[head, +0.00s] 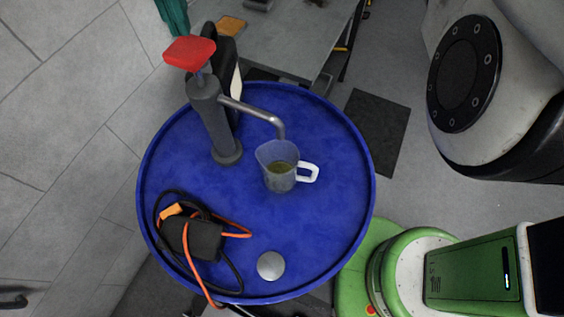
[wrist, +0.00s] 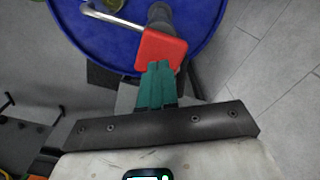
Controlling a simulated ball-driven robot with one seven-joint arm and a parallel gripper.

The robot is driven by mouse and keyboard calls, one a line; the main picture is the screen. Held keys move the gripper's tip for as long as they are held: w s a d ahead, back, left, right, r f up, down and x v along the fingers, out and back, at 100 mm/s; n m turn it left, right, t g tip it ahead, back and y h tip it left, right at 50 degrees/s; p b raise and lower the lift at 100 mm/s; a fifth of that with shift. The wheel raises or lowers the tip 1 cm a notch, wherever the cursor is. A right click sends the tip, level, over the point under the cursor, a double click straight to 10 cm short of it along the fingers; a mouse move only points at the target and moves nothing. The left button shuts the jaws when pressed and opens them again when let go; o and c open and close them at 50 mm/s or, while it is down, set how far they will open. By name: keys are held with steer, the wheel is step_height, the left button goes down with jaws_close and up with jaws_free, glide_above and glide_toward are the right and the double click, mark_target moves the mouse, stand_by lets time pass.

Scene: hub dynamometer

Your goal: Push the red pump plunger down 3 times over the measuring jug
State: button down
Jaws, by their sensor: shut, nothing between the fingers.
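The red pump plunger (head: 190,53) stands raised, with a short length of rod showing between it and the grey pump body (head: 212,120). The pump stands upright on a blue round table. Its metal spout (head: 255,112) ends over the clear measuring jug (head: 279,168), which has a white handle and some yellowish liquid inside. In the wrist view, the red plunger (wrist: 160,48) is just beyond my gripper (wrist: 158,66). The teal fingers are shut and empty, their tips overlapping the plunger's edge in the picture; contact cannot be told. My gripper (head: 178,30) also shows at the head view's top edge.
The blue round table (head: 330,215) has a raised rim. A black box (head: 195,240) with black and orange cables and a silvery dome (head: 271,265) lie at its front. A black bottle-like object (head: 222,60) stands behind the pump. A grey bench (head: 290,40) is close behind the table.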

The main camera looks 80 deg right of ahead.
step_height(320, 180, up, 5)
steer(key=p, duration=0.5)
steer(key=shift+r, duration=0.2)
steer(key=shift+s, duration=0.1)
